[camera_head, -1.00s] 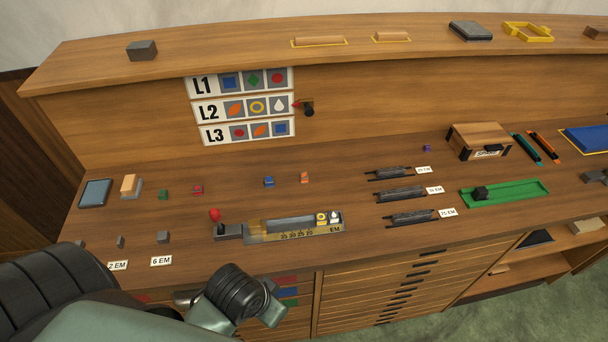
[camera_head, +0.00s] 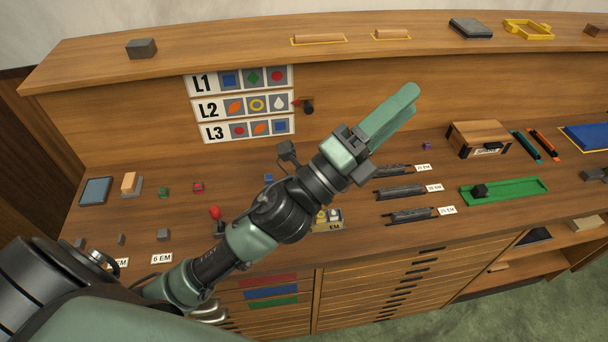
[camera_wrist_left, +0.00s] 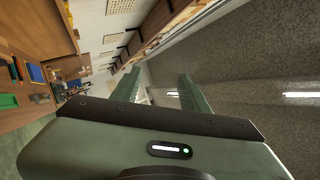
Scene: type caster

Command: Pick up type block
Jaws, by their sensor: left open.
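Small coloured type blocks stand on the desk in the head view: a green one (camera_head: 163,193), a red one (camera_head: 198,187), a blue one (camera_head: 268,178) partly by my arm, and a purple one (camera_head: 427,146) farther right. My left gripper (camera_head: 409,98) is raised above the desk, in front of the back panel, its fingers pointing up and right. It is open and empty, apart from every block. In the left wrist view the two fingers (camera_wrist_left: 160,82) are spread with nothing between them. My left arm hides the orange block and most of the metal tray (camera_head: 328,226).
A red-knobbed lever (camera_head: 215,213) stands left of the tray. Dark metal strips (camera_head: 400,192) and a green tray (camera_head: 503,191) lie to the right. The sign panel (camera_head: 240,106) and upper shelf (camera_head: 250,55) rise behind the desk.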

